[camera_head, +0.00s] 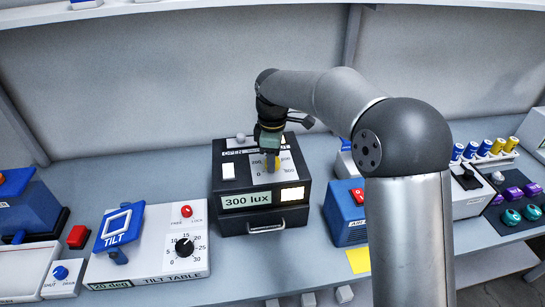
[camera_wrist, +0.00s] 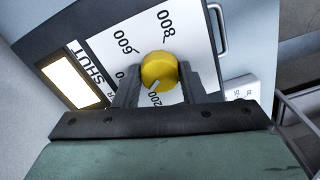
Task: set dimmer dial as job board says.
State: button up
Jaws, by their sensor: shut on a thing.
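The dimmer dial is a round yellow knob (camera_wrist: 158,70) on a white scale plate (camera_head: 240,165) on top of a black box (camera_head: 262,192). My gripper (camera_head: 271,164) points down at the plate, with its two fingers on either side of the knob and shut on it. In the wrist view, the knob's white pointer mark is on its lower left side, toward the 200 end; 600 and 800 also show on the scale. The box's front display (camera_head: 246,200) reads 300 lux. No job board that I can read is in view.
Left of the box is a tilt table panel (camera_head: 150,245) with a black dial and a 20 deg display. A blue box with a red switch (camera_head: 345,212) stands close on the right. A yellow note (camera_head: 358,260) lies in front.

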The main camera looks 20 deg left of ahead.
jog(key=m, duration=0.4)
jog(key=shift+m, duration=0.3)
jog(key=m, duration=0.3)
jog(key=shift+m, duration=0.4)
jog(key=m, duration=1.9)
jog(key=shift+m, duration=1.8)
